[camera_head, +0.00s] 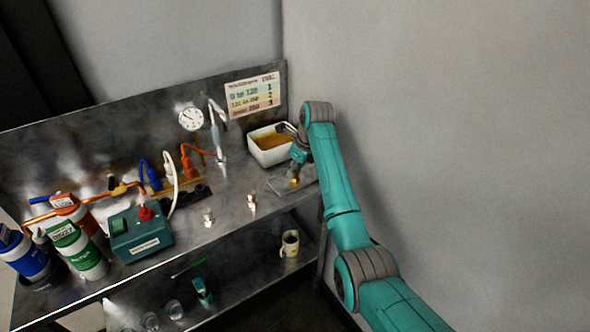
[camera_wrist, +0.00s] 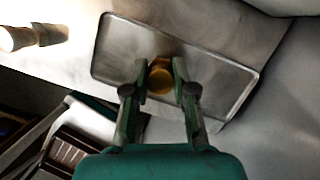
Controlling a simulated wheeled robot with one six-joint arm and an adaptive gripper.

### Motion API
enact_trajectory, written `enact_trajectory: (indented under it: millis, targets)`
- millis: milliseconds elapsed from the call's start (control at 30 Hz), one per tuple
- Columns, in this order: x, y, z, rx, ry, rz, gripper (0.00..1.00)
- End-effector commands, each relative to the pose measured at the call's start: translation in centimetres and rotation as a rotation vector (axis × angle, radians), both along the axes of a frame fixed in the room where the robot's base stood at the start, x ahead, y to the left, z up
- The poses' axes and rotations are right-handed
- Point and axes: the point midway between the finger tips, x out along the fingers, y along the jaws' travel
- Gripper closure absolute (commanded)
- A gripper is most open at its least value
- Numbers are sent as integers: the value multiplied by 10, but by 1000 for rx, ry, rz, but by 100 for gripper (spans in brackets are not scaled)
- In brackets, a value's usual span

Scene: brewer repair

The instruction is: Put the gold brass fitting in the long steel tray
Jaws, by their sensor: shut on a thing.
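The gold brass fitting (camera_wrist: 160,77) is between the fingertips of my gripper (camera_wrist: 160,82), which is shut on it. In the wrist view it is over the long steel tray (camera_wrist: 115,45), a shallow grey tray with a raised rim. I cannot tell whether the fitting touches the tray floor. In the head view the fitting (camera_head: 295,182) shows below my gripper (camera_head: 297,174) at the right end of the bench. The tray (camera_head: 275,187) shows there only as a thin edge, partly hidden by my arm.
A white bin (camera_head: 272,158) with orange contents stands just behind my gripper. Two small fittings (camera_head: 251,203) (camera_head: 208,217) stand on the bench to the left. A green box (camera_head: 140,235) with a red knob and several bottles are farther left. A mug (camera_head: 290,243) is on the lower shelf.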

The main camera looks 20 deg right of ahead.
Motion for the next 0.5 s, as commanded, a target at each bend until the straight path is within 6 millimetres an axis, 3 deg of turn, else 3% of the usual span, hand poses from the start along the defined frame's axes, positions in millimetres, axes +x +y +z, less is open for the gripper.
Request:
enact_trajectory:
  millis: [200,233,300,500]
  targets:
    - [0,0,-3,0,0,0,100]
    - [0,0,-3,0,0,0,67]
    - [0,0,-3,0,0,0,49]
    - [0,0,-2,0,0,0,49]
